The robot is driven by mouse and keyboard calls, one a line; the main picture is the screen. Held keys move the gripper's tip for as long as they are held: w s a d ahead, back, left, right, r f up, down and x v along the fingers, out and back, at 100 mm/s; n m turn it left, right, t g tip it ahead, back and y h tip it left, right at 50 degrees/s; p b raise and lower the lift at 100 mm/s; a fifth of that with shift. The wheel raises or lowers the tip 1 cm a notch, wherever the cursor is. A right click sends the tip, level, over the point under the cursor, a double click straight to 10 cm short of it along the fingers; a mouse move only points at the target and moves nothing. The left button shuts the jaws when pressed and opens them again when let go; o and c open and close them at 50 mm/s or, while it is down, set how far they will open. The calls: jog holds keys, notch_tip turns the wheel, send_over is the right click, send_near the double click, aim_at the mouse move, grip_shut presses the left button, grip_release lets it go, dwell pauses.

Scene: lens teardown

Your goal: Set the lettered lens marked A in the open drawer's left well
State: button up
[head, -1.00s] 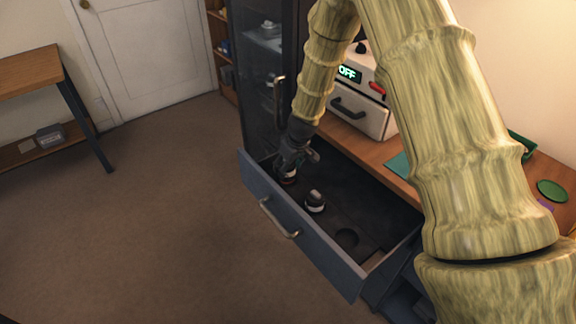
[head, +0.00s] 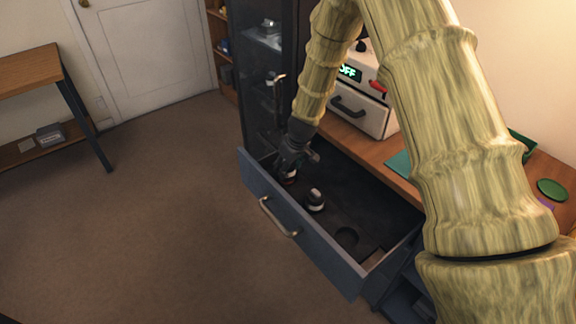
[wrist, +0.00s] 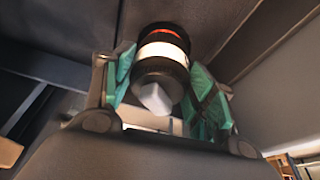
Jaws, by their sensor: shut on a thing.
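My gripper (head: 290,165) is at the left end of the open drawer (head: 318,250), low inside its walls. In the wrist view its green-padded fingers (wrist: 165,95) are shut on a dark cylindrical lens (wrist: 162,82) with a white band, an orange-red ring and a pale faceted knob. The held lens shows only partly under the fingers in the head view (head: 288,178). I cannot read a letter on it, nor tell whether its base touches the well floor. Another dark lens with a pale top (head: 315,199) stands upright in the drawer's middle.
A glass-door cabinet (head: 262,75) stands behind the drawer's left end. A wooden counter (head: 370,152) runs along its back, with a white device reading OFF (head: 360,105) and a green round lid (head: 552,190). The floor in front is clear.

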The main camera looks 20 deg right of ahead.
jog(key=shift+f+b, duration=0.65)
jog(key=shift+f, duration=0.6)
jog(key=o, duration=1.1)
jog(key=shift+o, duration=0.2)
jog(key=shift+o, duration=1.3)
jog(key=shift+r+p, duration=3.05)
jog(key=shift+r, duration=1.5)
